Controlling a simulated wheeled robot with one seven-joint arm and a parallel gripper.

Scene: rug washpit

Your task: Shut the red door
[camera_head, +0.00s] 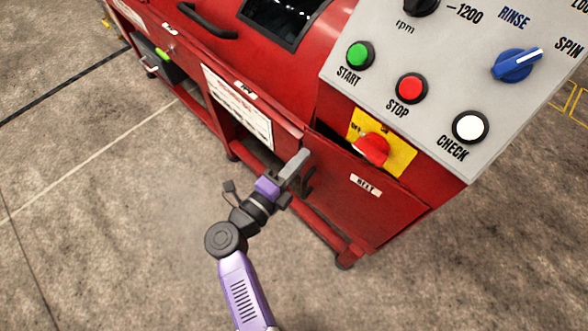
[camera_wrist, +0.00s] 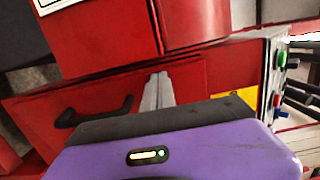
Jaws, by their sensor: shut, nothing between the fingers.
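The red door (camera_head: 365,212) is the low panel labelled BELT on the near end of the red machine. A dark gap shows along its top edge, so it stands a little ajar. In the wrist view the door (camera_wrist: 45,125) fills the middle, with a black bar handle (camera_wrist: 95,112) on its left part. My gripper (camera_head: 299,163) is at the door's left edge in the head view, beside the handle, which it partly hides. In the wrist view my shut grey fingers (camera_wrist: 157,92) are right of the handle, in front of the door face. Whether they touch it I cannot tell.
Above the door is a yellow plate with a red rotary switch (camera_head: 371,150). A sloped grey control panel (camera_head: 440,85) overhangs at the right. A white notice (camera_head: 238,106) is on the machine's front. The concrete floor (camera_head: 110,240) left of my arm is clear.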

